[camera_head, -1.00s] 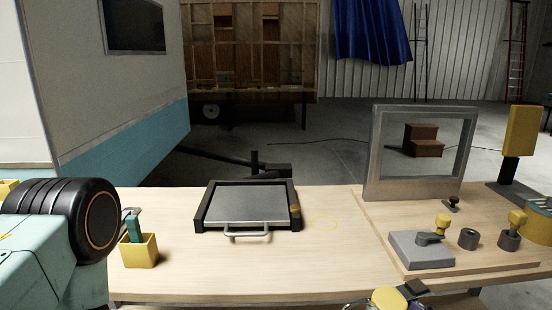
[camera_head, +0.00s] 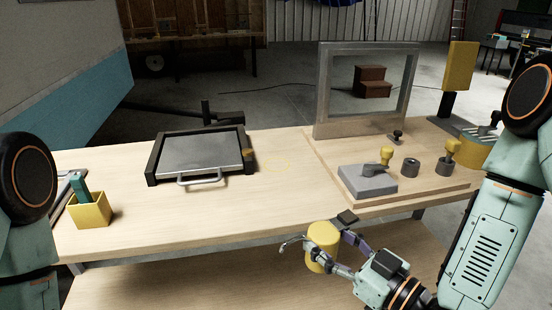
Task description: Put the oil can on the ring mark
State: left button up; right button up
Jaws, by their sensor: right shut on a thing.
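The yellow oil can (camera_head: 321,246), with a thin curved spout pointing left, is held in my right gripper (camera_head: 335,250) just in front of the table's front edge. The gripper is shut on the can's side, and the can looks roughly upright. The ring mark (camera_head: 277,166) is a faint yellow outline on the wooden tabletop, just right of the black-framed tray. It is empty. Only part of my left arm shows at the left edge; the left gripper is out of view.
A black-framed metal tray (camera_head: 200,155) with a handle lies left of the ring. A yellow box (camera_head: 89,211) holds a green-handled tool. At right, a raised board (camera_head: 325,172) bears a grey frame (camera_head: 318,95), a grey block (camera_head: 367,182) and knobs. The middle tabletop is clear.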

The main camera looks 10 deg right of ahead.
jog(key=w+d+r+m+t+h, duration=0.1)
jog(key=w+r, duration=0.3)
jog(key=w, duration=0.7)
jog(key=w+d+r+m+t+h, duration=0.1)
jog(key=w+r+h, duration=0.3)
jog(key=w, duration=0.7)
jog(key=shift+w+d+r+m, duration=0.2)
jog(key=shift+r+m, duration=0.15)
jog(key=shift+m, duration=0.45)
jog(key=shift+s, duration=0.1)
notch_tip(320, 180, down, 9)
jog(key=shift+s+f+b, duration=0.1)
jog(key=shift+s+b, duration=0.05)
jog(key=shift+b, duration=0.6)
jog(key=shift+w+f, duration=0.2)
jog(key=shift+f, duration=0.05)
